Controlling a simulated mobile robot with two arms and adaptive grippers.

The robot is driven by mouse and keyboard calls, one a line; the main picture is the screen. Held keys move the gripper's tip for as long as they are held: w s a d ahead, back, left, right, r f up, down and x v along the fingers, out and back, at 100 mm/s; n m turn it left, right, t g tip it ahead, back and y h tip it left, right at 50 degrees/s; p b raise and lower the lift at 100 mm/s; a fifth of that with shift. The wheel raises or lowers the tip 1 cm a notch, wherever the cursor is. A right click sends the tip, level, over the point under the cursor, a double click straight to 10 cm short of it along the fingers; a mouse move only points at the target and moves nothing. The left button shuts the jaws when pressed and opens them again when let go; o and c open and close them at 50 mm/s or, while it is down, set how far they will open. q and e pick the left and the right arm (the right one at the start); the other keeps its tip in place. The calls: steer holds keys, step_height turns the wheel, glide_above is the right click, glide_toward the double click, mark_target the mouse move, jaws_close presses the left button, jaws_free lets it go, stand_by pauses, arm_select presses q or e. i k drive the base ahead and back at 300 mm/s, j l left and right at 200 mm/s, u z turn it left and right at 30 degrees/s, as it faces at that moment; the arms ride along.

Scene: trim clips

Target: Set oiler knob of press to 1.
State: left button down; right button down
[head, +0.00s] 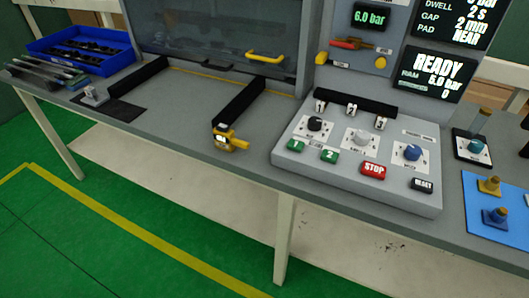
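The press control panel (345,189) is a grey sloped box at the middle right of the bench. It carries a black knob (315,124), a white knob (361,138) and a blue knob (412,152), each on a white dial plate. A separate teal knob (476,147) sits on a dark box to the right of the panel. The lettering by the knobs is too small to read, so I cannot tell which is the oiler knob or where its pointer stands. Neither of my grippers is in view.
Green buttons (329,156), a red STOP button (373,170) and a RESET button (422,185) line the panel's front. A yellow-handled fitting (231,143) stands left of it. The screen (433,76) reads READY. A blue bin (120,61) stands far left.

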mark_target(475, 147)
steer(key=k+z, duration=0.1)
steer(key=z, duration=0.9)
steer(key=k+l+z, duration=0.1)
steer(key=z, duration=0.4)
